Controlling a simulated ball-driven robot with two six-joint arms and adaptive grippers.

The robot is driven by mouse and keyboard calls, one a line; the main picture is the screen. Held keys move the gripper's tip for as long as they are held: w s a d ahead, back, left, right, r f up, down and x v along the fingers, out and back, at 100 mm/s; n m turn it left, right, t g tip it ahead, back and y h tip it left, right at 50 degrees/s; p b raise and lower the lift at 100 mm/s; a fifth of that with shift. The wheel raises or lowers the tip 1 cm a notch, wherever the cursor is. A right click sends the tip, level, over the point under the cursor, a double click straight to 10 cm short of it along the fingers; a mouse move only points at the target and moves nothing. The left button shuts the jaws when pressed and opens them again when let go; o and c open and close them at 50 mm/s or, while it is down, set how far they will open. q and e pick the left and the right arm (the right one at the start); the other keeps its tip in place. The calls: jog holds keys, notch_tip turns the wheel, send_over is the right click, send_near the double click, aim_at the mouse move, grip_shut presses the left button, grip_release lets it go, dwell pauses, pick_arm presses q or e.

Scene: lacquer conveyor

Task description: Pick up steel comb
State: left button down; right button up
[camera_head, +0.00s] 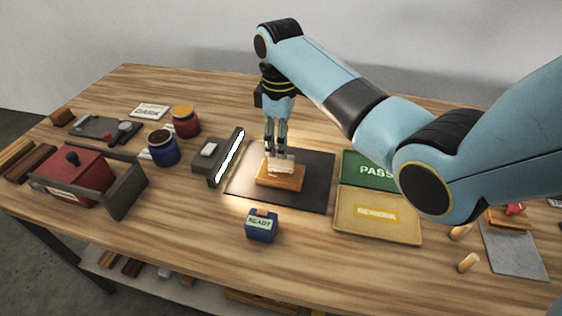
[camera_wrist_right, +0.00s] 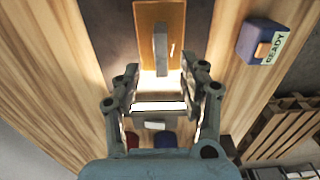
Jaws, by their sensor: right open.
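The steel comb seems to be the pale grey strip (camera_head: 281,165) on top of an orange block (camera_head: 281,180) on the dark mat (camera_head: 312,195). In the right wrist view a grey upright piece (camera_wrist_right: 160,48) stands over the orange block (camera_wrist_right: 146,14). My right gripper (camera_head: 277,153) points down just above the block, close to the strip. Its fingers (camera_wrist_right: 158,80) are apart with nothing clearly between them. Whether they touch the strip cannot be told. My left gripper does not show.
A lit bar (camera_head: 230,155) stands left of the mat. A blue READY box (camera_head: 262,227) is in front. PASS (camera_head: 365,168) and REWORK (camera_head: 378,228) trays lie right. Blue (camera_head: 163,150) and red (camera_head: 186,125) jars and a red box (camera_head: 75,178) stand left.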

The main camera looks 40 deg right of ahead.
aim_at(281, 164)
jog(key=f, duration=0.4)
jog(key=shift+s, duration=0.25)
jog(key=shift+w+f, duration=0.1)
jog(key=shift+f, duration=0.25)
jog(key=shift+c, duration=1.4)
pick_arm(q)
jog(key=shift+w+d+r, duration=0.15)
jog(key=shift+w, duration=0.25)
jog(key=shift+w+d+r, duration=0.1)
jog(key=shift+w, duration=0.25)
pick_arm(e)
grip_shut()
